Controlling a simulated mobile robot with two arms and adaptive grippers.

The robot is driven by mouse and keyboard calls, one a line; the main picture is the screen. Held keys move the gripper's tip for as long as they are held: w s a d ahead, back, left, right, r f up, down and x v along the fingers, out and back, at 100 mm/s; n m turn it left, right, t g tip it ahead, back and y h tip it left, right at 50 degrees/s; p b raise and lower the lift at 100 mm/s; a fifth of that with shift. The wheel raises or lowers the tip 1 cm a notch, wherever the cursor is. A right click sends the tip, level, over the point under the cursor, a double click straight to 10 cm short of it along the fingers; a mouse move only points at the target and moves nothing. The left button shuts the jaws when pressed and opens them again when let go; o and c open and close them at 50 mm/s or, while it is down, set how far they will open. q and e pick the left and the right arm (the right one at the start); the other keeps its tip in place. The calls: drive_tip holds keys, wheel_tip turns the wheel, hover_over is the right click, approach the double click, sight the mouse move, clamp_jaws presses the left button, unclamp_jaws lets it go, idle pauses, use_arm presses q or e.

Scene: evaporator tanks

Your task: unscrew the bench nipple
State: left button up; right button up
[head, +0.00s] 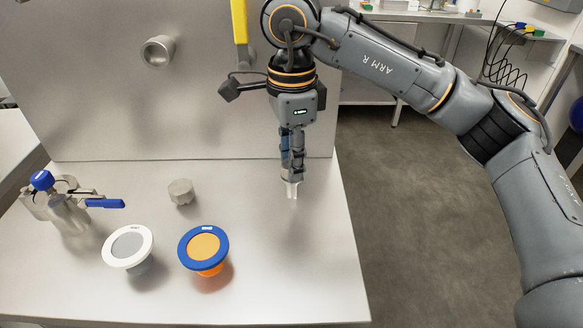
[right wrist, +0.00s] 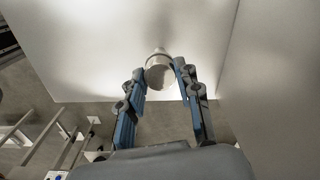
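My right gripper (head: 292,166) points down over the right part of the bench. A short pale metal piece (head: 292,188), perhaps the nipple, sticks out below its fingertips. In the right wrist view the round piece (right wrist: 160,73) sits between the two fingertips (right wrist: 159,72), which close against its sides; its far end is narrower. Its shadow lies apart from it on the bench, so it appears held above the surface. A round metal pipe stub (head: 158,50) stands out from the upright panel. My left gripper is out of view.
The steel bench (head: 300,290) carries a valve with a blue handle (head: 65,200), a grey metal cap (head: 181,192), a white-rimmed funnel-like piece (head: 128,245) and a blue-rimmed orange one (head: 204,246). An upright panel (head: 90,100) closes the back. The bench's front right is clear.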

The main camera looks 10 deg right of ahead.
clamp_jaws()
drive_tip(key=shift+n, duration=1.1)
drive_tip(key=n, duration=0.2)
drive_tip(key=shift+n, duration=0.3)
use_arm(q)
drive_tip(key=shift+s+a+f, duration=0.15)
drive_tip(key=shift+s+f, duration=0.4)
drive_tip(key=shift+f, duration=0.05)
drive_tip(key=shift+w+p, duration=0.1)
drive_tip(key=shift+p, duration=0.2)
use_arm(e)
drive_tip(key=shift+r, duration=0.2)
drive_tip(key=shift+r, duration=0.25)
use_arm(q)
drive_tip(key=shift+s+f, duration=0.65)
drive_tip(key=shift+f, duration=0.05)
use_arm(e)
drive_tip(key=shift+r, duration=0.1)
use_arm(q)
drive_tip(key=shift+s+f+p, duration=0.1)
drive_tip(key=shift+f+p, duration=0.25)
drive_tip(key=shift+p, duration=0.05)
use_arm(e)
drive_tip(key=shift+r, duration=0.25)
